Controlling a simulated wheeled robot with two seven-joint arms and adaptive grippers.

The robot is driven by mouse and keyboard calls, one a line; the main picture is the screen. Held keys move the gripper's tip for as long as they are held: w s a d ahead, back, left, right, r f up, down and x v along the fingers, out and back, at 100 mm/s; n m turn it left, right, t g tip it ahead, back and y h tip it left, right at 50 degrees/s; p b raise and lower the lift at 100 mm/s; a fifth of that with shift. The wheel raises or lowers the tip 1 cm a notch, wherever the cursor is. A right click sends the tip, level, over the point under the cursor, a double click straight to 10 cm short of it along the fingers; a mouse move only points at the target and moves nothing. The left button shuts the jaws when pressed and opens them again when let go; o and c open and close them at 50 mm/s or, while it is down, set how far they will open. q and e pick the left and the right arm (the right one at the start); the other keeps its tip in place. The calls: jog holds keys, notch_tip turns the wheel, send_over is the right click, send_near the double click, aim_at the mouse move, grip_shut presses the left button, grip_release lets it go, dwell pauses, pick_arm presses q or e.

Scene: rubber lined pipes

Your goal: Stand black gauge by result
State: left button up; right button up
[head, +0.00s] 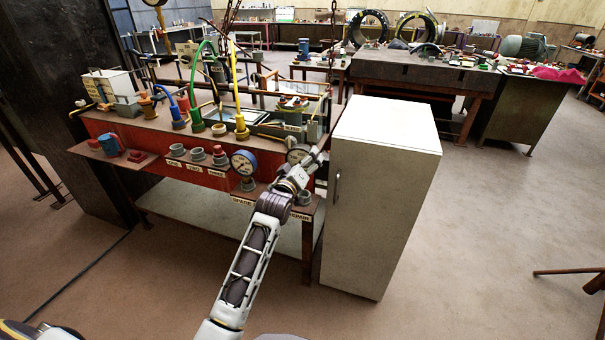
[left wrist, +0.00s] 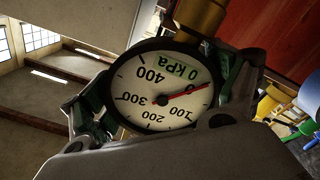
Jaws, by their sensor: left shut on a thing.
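The black gauge (left wrist: 160,92) has a black rim, a white dial with numbers up to 400 and a green kPa patch; its needle points near 0. In the left wrist view it sits between the fingers of my left gripper (left wrist: 155,110), which is shut on it, and a brass fitting (left wrist: 201,18) extends from it. In the head view the gauge (head: 296,153) is partly hidden behind my left gripper (head: 305,168), over the right end of the bench shelf. A blue-rimmed gauge (head: 244,163) stands left of it on the shelf. My right gripper is not in view.
A tall white cabinet (head: 382,160) stands close right of my left gripper. The red bench (head: 140,135) carries grey cups (head: 197,154), labels and blue, green and yellow hoses (head: 240,125). A label (head: 242,201) and a grey socket (head: 304,198) sit at the shelf's front edge.

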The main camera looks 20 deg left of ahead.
pick_arm(q)
jog(key=shift+w+a+r+b, duration=0.1)
jog(key=shift+w+r+b, duration=0.25)
jog(key=shift+w+b, duration=0.55)
jog(key=shift+w+a+r+b, duration=0.1)
jog(key=shift+w+r+b, duration=0.3)
jog(key=shift+b, duration=0.2)
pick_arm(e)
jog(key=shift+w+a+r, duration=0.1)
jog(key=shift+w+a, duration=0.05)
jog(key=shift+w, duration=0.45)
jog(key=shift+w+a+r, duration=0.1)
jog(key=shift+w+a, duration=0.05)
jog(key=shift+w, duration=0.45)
pick_arm(q)
jog(key=shift+r, duration=0.1)
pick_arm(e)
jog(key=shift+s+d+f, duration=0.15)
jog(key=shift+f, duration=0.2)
